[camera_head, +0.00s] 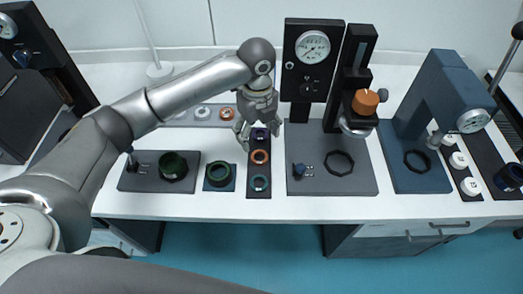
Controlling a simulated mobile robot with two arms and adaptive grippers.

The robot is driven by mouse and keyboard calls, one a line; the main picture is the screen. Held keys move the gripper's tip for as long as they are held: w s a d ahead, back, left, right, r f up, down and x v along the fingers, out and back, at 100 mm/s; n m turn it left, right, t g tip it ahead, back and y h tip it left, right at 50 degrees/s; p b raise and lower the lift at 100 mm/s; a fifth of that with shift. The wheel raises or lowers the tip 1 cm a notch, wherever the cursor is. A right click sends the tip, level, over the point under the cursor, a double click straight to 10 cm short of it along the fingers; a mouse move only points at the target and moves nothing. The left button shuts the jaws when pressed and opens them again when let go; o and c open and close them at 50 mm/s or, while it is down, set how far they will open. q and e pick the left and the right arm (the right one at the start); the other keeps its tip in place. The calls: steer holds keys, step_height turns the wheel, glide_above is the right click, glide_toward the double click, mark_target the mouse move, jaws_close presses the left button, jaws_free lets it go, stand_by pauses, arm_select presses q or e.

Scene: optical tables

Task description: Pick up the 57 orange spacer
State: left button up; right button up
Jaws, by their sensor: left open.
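An orange ring spacer (259,157) lies in the middle of a narrow dark strip tray (258,191) on the white table. A purple ring (261,134) sits behind it on the strip and a teal ring (259,183) in front. My left gripper (258,136) points down over the back end of the strip, with its fingers spread around the purple ring's place, just behind the orange spacer. It is open; whether it touches the purple ring I cannot tell. Another orange ring (226,113) lies on a grey strip farther back. My right gripper is not in view.
A dark plate with a green ring (173,166) and a blue pad with a green ring (218,174) stand left of the strip. A gauge stand (312,60) and a press with an orange knob (366,101) rise at the right. The table's front edge is close.

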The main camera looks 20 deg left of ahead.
mark_target(259, 156)
arm_select(q)
step_height(259, 156, down, 4)
steer(key=shift+r, duration=0.1)
step_height(259, 156, down, 5)
steer(key=shift+w+d+r+p, duration=0.1)
steer(key=shift+p, duration=0.85)
steer(key=shift+f, duration=0.4)
steer(key=shift+c, duration=0.2)
steer(key=c, duration=1)
steer(key=shift+r, duration=0.1)
